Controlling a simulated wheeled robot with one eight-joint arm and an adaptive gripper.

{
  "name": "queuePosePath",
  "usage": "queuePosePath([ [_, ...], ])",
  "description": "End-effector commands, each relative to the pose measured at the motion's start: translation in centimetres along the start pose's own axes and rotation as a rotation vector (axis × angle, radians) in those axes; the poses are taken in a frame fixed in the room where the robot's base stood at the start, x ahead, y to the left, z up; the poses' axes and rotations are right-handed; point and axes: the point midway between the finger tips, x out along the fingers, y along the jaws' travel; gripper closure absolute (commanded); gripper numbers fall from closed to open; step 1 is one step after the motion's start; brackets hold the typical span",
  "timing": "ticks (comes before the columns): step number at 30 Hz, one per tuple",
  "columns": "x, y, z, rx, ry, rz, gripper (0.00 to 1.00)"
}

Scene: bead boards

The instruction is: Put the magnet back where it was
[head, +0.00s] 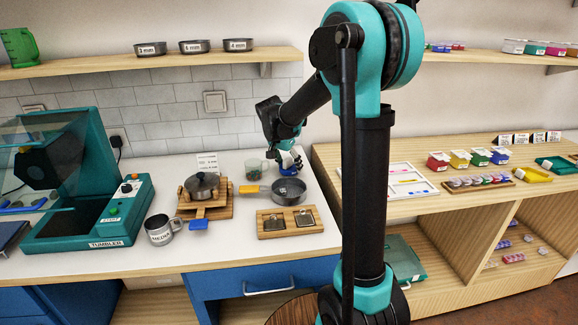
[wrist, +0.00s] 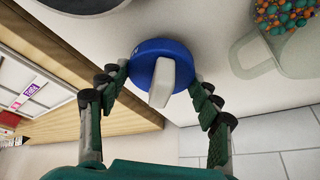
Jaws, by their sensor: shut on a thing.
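The magnet is a round blue disc with a white grip on it. In the wrist view the magnet (wrist: 147,62) sits between my two fingers, which touch its sides. My gripper (wrist: 162,80) is shut on it. In the head view my gripper (head: 287,155) is at the back right of the white counter, and the blue magnet (head: 288,171) shows just below it. The magnet is on or very close to the counter; I cannot tell which.
A grey pan (head: 289,191) is close in front of the magnet. A clear mug of coloured beads (head: 256,170) stands to its left. A wooden tray with two metal squares (head: 290,221) lies nearer. The wooden shelf unit (head: 330,163) is to the right.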

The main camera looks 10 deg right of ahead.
Motion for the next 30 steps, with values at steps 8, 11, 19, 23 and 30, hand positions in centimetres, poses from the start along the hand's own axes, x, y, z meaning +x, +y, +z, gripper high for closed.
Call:
queuePosePath([
  [8, 0.56, 0.03, 0.25, 0.0, 0.0, 0.0, 0.78],
  [11, 0.63, 0.02, 0.27, 0.0, 0.0, 0.0, 0.78],
  [19, 0.78, 0.02, 0.33, 0.0, 0.0, 0.0, 0.16],
  [23, 0.77, 0.02, 0.33, 0.0, 0.0, 0.0, 0.16],
  [30, 0.35, 0.02, 0.22, 0.0, 0.0, 0.0, 0.16],
])
